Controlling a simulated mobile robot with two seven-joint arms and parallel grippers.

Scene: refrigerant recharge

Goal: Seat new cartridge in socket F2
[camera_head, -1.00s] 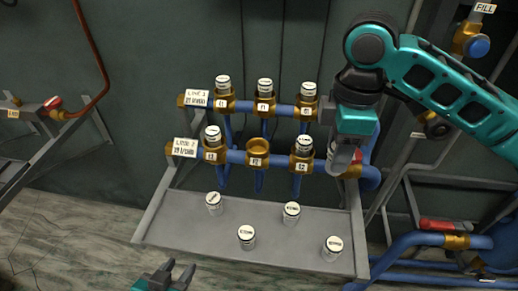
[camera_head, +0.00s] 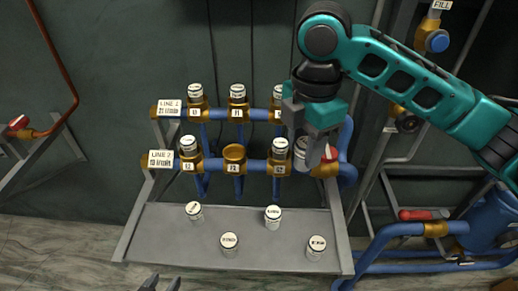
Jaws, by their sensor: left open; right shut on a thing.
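Socket F2 (camera_head: 234,153) is an open brass cup in the middle of the lower row of the pipe rack; no cartridge shows in it. My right gripper (camera_head: 314,155) is shut on a white cartridge (camera_head: 300,149), to the right of socket F2 and close to the lower row's right-hand socket. The fingers partly hide this cartridge. Capped cartridges stand in the sockets on both sides, the left one (camera_head: 189,146) and the right one (camera_head: 280,148). My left gripper (camera_head: 161,284) is open and empty at the bottom edge, mostly cut off.
Several white cartridges stand upright on the grey tray (camera_head: 180,251) below the rack. The upper row (camera_head: 237,99) holds capped cartridges. A red-handled valve (camera_head: 331,154) is behind my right gripper. Blue pipes (camera_head: 400,232) run at the right.

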